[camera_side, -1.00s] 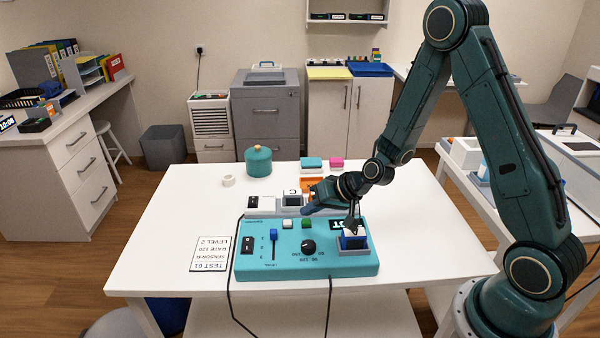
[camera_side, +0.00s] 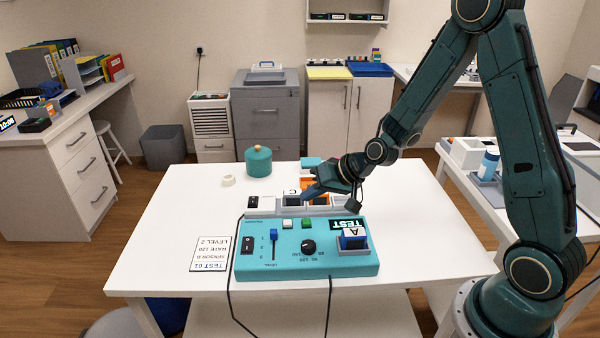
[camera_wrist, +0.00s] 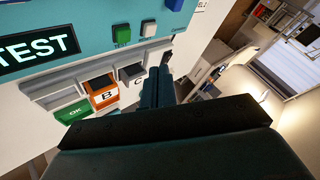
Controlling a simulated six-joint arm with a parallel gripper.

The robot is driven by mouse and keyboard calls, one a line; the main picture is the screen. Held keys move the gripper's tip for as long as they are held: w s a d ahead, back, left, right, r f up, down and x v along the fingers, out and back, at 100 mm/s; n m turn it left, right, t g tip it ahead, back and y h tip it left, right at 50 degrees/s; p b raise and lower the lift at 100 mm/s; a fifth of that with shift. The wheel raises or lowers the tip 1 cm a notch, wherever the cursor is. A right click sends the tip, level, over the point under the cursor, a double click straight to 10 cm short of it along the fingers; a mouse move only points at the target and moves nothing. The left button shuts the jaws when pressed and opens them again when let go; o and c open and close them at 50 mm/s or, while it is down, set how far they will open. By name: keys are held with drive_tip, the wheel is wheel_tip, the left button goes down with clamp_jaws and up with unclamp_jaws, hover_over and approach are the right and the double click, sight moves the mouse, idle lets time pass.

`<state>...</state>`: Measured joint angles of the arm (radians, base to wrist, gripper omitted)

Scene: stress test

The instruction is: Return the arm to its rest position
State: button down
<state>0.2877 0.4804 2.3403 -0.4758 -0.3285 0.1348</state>
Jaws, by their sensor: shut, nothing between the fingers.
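My gripper (camera_side: 306,194) is above the row of slots behind the teal test box (camera_side: 270,262), pointing left and downward. It is shut and empty. In the wrist view its two dark fingers (camera_wrist: 160,72) lie together, with the row of slots behind them. A block marked A (camera_side: 353,237) sits in the grey holder at the box's right end. My gripper is apart from this block.
The box carries a TEST display, a black knob (camera_side: 308,247), a blue slider (camera_side: 273,235) and buttons. A teal round pot (camera_side: 258,161) and a white roll (camera_side: 228,181) stand at the back of the white table (camera_side: 160,240). A test card (camera_side: 210,254) lies left of the box.

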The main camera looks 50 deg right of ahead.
idle(0.4)
drive_tip(key=s+a+r+n+g+h, duration=0.1)
drive_tip(key=s+a+r+n+g, duration=0.2)
drive_tip(key=s+r, duration=0.85)
drive_tip(key=s+d+r+n+h, duration=0.1)
drive_tip(key=s+r, duration=0.3)
drive_tip(key=s, duration=0.3)
drive_tip(key=s+r+h, duration=0.1)
drive_tip(key=s+r, duration=0.2)
drive_tip(key=s, duration=0.5)
drive_tip(key=shift+s+d+r+n, duration=0.3)
drive_tip(key=shift+d+r+n, duration=0.05)
drive_tip(key=shift+r+n, duration=0.05)
